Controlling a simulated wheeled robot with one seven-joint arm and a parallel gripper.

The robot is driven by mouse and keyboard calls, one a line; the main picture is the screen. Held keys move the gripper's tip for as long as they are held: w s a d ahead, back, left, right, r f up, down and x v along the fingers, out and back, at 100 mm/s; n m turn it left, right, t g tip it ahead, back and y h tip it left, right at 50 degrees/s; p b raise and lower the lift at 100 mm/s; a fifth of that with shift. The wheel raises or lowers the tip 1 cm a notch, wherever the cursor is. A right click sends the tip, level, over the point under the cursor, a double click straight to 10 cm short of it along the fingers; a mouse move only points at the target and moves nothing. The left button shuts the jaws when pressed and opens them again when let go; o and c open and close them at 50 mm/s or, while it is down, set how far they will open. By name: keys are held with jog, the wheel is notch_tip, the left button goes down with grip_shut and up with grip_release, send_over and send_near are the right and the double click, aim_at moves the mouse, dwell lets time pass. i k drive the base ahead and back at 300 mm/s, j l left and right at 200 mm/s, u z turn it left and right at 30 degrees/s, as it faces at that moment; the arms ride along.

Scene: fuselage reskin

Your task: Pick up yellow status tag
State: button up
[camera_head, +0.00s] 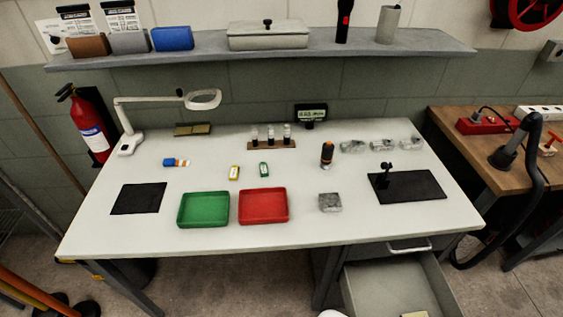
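A small yellow tag (234,172) with a pale label lies on the white table (300,235), behind the gap between the green tray and the red tray. A similar green tag (264,170) lies just to its right, apart from it. Nothing touches or covers the yellow tag. My gripper is not in this view.
A green tray (203,222) and a red tray (263,219) stand near the front edge. A blue and orange item (176,162), a vial rack (271,144) and a magnifier lamp (130,142) stand around. An open drawer (395,285) juts out at front right.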

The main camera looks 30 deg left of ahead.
aim_at(234, 172)
jog(key=l+u, duration=0.1)
jog(key=u, duration=1.55)
jog(key=i+j, duration=0.1)
jog(key=j, duration=0.65)
jog(key=i+j, duration=0.15)
jog(key=j, duration=0.2)
jog(key=i+j, duration=0.6)
jog(key=i, duration=0.15)
